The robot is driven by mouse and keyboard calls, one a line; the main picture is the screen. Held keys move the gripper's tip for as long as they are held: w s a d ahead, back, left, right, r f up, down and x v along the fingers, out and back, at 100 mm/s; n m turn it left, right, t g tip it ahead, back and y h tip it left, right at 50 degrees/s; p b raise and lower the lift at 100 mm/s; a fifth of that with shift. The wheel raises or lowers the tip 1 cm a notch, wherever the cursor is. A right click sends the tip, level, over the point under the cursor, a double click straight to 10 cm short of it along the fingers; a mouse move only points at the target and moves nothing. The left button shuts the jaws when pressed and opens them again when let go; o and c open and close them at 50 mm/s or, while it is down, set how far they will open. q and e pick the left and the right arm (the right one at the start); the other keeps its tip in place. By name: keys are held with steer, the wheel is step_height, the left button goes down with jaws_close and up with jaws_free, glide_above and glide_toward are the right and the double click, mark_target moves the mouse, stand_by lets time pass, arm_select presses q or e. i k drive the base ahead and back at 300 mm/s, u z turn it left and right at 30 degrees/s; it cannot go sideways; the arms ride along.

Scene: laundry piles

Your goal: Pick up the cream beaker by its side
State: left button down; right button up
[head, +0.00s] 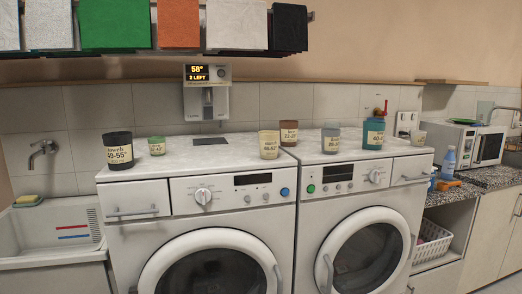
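A cream to pale tan beaker (269,151) stands upright on the left washing machine's top, near its right edge. Its label is too small to read surely. A small whitish beaker (418,138) stands at the far right of the right machine's top; which of the two is the cream one is not certain. A brown beaker (289,138) stands just behind and right of the pale tan one. Neither of my grippers is in view.
Other labelled beakers stand on the machine tops: black (118,150), small green (157,146), grey-blue (331,141) and teal (373,136). A wall dispenser (207,92) hangs behind.

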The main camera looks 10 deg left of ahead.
mark_target(269, 139)
steer(key=u, duration=1.65)
steer(key=i, duration=1)
steer(key=z, duration=0.2)
